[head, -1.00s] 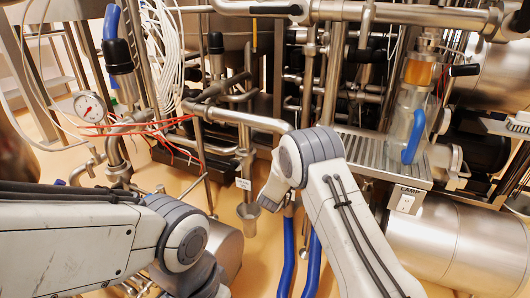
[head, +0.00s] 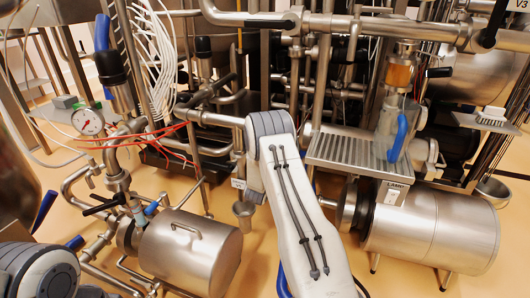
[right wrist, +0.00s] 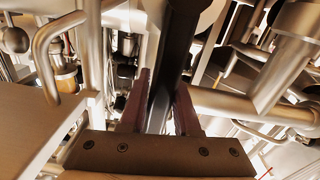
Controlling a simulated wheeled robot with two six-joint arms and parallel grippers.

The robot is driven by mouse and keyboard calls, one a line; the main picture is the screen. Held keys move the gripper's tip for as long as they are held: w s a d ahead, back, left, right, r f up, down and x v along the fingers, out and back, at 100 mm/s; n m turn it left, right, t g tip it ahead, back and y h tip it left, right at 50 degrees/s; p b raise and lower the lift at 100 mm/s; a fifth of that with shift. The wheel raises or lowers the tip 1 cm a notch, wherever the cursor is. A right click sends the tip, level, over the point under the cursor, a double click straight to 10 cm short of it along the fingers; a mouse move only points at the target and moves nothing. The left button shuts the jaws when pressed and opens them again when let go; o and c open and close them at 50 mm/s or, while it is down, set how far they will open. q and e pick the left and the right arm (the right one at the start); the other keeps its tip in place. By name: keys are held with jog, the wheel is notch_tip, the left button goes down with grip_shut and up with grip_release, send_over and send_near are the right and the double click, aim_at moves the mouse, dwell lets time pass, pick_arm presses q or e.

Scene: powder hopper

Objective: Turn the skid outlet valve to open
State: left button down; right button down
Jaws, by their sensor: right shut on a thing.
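In the right wrist view my right gripper (right wrist: 163,85) has its two dark fingers shut on a black lever handle (right wrist: 179,40), which runs up between them. Which valve this lever belongs to cannot be told for sure; its pivot is not clearly seen. In the head view my right arm comes up from the bottom and its gripper is hidden behind the arm link. My left gripper is out of view; only part of my left arm shows at the lower left. Another black lever (head: 103,205) stands on the piping at the left.
Steel pipes and hanging white cables (head: 155,65) crowd the back. A ribbed drip tray (head: 345,153) and a big steel cylinder (head: 440,235) are at the right.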

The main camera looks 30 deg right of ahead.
jog(key=shift+w+a+r, duration=0.1)
jog(key=shift+w+a, duration=0.4)
jog(key=shift+w, duration=0.1)
jog(key=c, duration=0.9)
grip_release()
jog(key=shift+o, duration=1.1)
jog(key=shift+w+a+n, duration=0.1)
jog(key=shift+w+n, duration=0.1)
jog(key=shift+n, duration=0.1)
jog(key=shift+s, duration=0.2)
jog(key=shift+s+d, duration=0.1)
jog(key=shift+d, duration=0.15)
jog(key=p+v, duration=0.2)
jog(key=v, duration=0.8)
jog(key=shift+s, duration=0.25)
